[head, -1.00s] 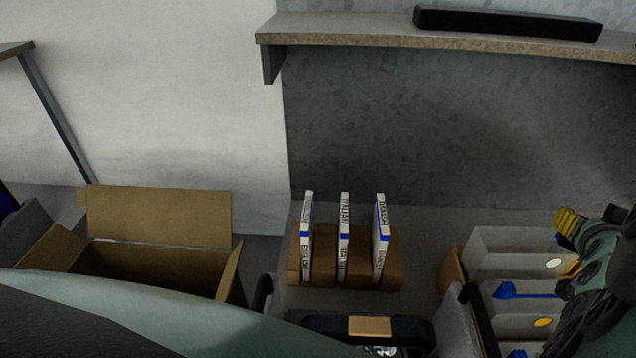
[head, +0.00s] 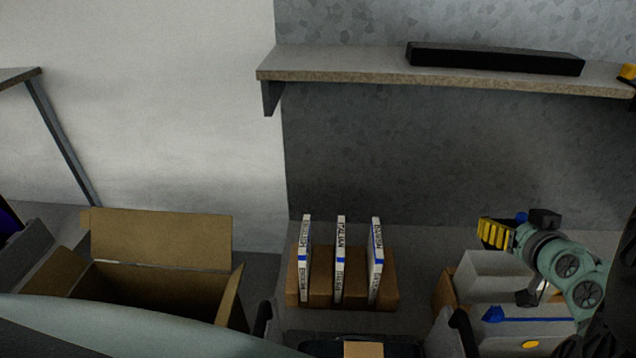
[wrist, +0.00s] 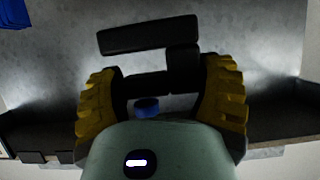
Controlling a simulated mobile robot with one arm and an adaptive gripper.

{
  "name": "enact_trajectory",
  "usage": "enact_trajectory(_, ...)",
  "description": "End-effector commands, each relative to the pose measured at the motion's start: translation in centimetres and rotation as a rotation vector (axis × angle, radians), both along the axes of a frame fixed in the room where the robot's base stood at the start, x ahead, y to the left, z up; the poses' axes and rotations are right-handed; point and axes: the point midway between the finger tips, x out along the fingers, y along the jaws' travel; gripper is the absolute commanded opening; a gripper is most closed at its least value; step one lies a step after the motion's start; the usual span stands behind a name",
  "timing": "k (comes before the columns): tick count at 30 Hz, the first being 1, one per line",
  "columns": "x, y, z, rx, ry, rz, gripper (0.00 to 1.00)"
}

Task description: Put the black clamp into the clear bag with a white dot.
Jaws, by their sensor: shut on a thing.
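My gripper (head: 497,234) has yellow ribbed fingers and is at the right of the head view, above and beside the clear bags. It is shut on the black clamp (wrist: 150,37), which lies across between the fingers in the wrist view; part of it seems to show behind the fingers in the head view (head: 545,218). A small blue part (wrist: 147,107) shows between the fingers. The rearmost clear bag (head: 485,266) stands upright, partly hidden by my gripper. Its white dot is mostly or wholly covered.
In front stands another clear bag (head: 490,335) with a yellow dot (head: 530,344) and a blue clamp (head: 510,315). Left of the bags are white-spined boxes (head: 340,262) in a brown holder (head: 321,280) and an open carton (head: 160,240). A shelf (head: 340,66) with a black bar (head: 490,58) overhangs behind.

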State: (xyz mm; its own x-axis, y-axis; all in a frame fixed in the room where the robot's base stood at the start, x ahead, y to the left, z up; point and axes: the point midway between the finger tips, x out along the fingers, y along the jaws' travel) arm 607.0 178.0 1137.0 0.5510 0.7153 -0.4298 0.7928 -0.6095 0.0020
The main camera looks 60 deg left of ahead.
Motion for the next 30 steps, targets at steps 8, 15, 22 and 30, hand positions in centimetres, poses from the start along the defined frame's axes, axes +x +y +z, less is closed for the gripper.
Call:
enact_trajectory(8, -0.1, 0.2, -2.2, 0.000, 0.003, 0.005, 0.27)
enact_trajectory(15, -0.1, 0.2, -4.0, 0.001, 0.000, 0.004, 0.27)
enact_trajectory(22, 0.0, 0.1, -4.9, 0.002, -0.002, 0.001, 0.27)
enact_trajectory(30, 0.0, 0.0, -4.9, 0.001, 0.000, -0.001, 0.27)
